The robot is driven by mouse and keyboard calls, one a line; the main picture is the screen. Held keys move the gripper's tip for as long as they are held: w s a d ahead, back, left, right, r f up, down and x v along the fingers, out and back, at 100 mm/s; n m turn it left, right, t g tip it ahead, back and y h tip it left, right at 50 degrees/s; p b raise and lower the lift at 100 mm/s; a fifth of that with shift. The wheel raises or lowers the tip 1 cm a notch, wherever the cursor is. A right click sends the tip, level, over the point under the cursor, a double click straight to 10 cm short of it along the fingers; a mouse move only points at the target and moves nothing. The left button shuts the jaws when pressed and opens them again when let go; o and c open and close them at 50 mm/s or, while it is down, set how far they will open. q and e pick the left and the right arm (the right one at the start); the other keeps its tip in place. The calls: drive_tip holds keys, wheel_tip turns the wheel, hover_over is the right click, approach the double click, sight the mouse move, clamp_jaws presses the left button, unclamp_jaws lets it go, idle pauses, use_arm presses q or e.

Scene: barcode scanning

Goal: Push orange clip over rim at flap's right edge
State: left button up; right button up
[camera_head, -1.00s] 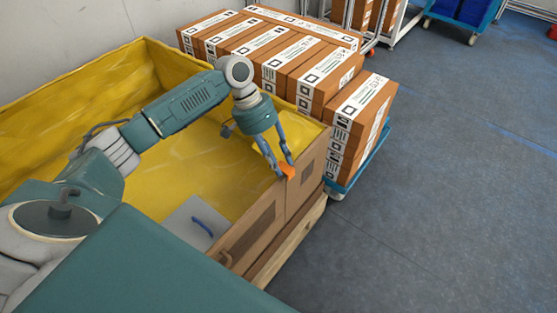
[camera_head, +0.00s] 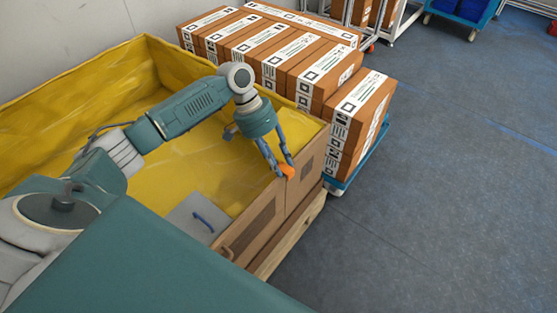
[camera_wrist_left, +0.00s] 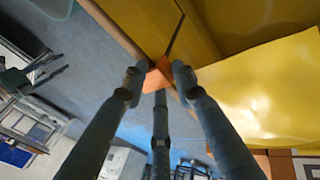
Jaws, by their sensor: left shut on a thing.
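The orange clip (camera_head: 288,171) is at the top rim of the box's near right wall, by the seam at the flap's right edge. My left gripper (camera_head: 284,169) is shut on the clip, fingers pointing down. In the left wrist view the clip (camera_wrist_left: 157,75) sits between the fingertips, against the brown wall edge beside a dark slit. I cannot tell how far the clip sits over the rim. The brown flap (camera_head: 255,228) is part of the wall left of the clip. My right gripper is in neither view.
The large box has a yellow lining (camera_head: 110,110). A grey panel with a blue handle (camera_head: 200,220) lies inside near the front. Stacked brown cartons (camera_head: 362,105) stand close behind on a blue cart (camera_head: 345,182). The floor at right is clear.

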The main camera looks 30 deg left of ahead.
use_arm(q)
drive_tip(key=shift+s+f, duration=0.25)
drive_tip(key=shift+f, duration=0.2)
drive_tip(key=o, duration=0.9)
drive_tip(key=shift+f, duration=0.1)
drive_tip(key=shift+w+a, duration=0.15)
drive_tip(key=v, duration=1.2)
drive_tip(key=shift+d+r, duration=0.3)
drive_tip(key=shift+f, duration=0.1)
